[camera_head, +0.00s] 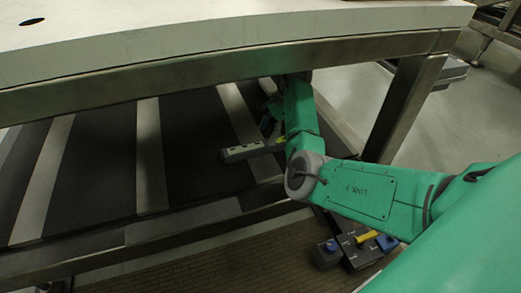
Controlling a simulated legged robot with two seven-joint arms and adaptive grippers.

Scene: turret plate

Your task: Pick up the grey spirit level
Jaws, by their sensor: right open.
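A grey bar that looks like the grey spirit level (243,152) lies on the slatted lower shelf under the tabletop, with a small yellow part at its right end. My right arm comes in from the right and reaches under the table's front beam. My right gripper (268,122) is dark and small in the shade, close to the level's right end. It is open. Whether the fingers touch the level cannot be told, as my forearm and the shadow partly hide them. My left gripper is out of the picture.
The thick pale tabletop (200,45) and its metal front beam (200,76) lie just above my right arm. A metal leg (408,105) stands at right. A dark block with blue and yellow parts (355,248) is low, beside my arm. The shelf (95,165) is clear at left.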

